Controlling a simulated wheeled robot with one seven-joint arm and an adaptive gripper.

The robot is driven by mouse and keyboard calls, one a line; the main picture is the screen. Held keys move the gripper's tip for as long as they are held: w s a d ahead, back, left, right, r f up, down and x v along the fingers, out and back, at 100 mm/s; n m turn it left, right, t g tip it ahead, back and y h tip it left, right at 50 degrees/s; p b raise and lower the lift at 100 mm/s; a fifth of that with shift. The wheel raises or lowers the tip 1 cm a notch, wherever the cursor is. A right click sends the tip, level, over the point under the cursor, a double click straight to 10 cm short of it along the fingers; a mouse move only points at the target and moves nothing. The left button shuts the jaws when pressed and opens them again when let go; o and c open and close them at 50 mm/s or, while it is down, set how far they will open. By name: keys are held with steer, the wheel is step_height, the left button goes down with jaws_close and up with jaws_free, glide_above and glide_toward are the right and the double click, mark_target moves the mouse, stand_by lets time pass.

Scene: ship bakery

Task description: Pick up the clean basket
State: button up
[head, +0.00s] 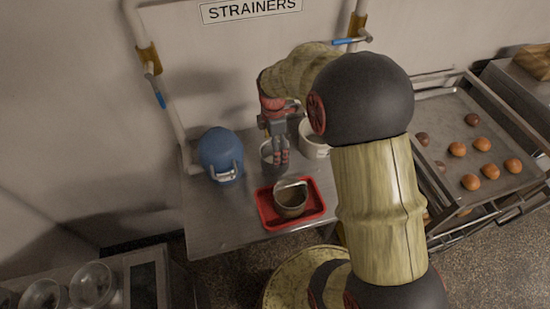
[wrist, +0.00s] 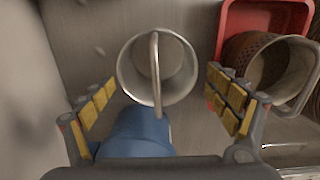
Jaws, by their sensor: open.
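A bare metal basket (wrist: 126,72) with a hoop handle over its mouth stands upright on the steel table in the wrist view, its inside looking clean. It also shows in the head view (head: 267,156), partly hidden by my gripper (head: 280,158). My gripper is open, pointing down over the basket. In the wrist view its padded fingers (wrist: 161,84) are apart on either side of the basket and handle; I cannot tell any contact. Another basket (head: 291,202), brown inside, sits in a red tray (head: 264,211); it also shows in the wrist view (wrist: 262,62).
A blue rounded container (head: 219,150) with a metal handle stands close left of the bare basket. A pale pot (head: 313,146) stands to its right, partly hidden by my arm. A rack with a bun tray (head: 450,118) is farther right. The table's (head: 215,228) front left is clear.

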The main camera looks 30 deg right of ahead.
mark_target(266, 151)
steer(key=shift+o, duration=0.7)
step_height(266, 151, down, 2)
steer(key=f, duration=0.2)
steer(key=f+b, duration=0.1)
steer(key=f, duration=0.2)
steer(key=shift+w+d+f+b, duration=0.1)
steer(key=shift+d+f+b, duration=0.2)
steer(key=shift+d+f, duration=0.1)
steer(key=c, duration=0.4)
steer(key=c, duration=1)
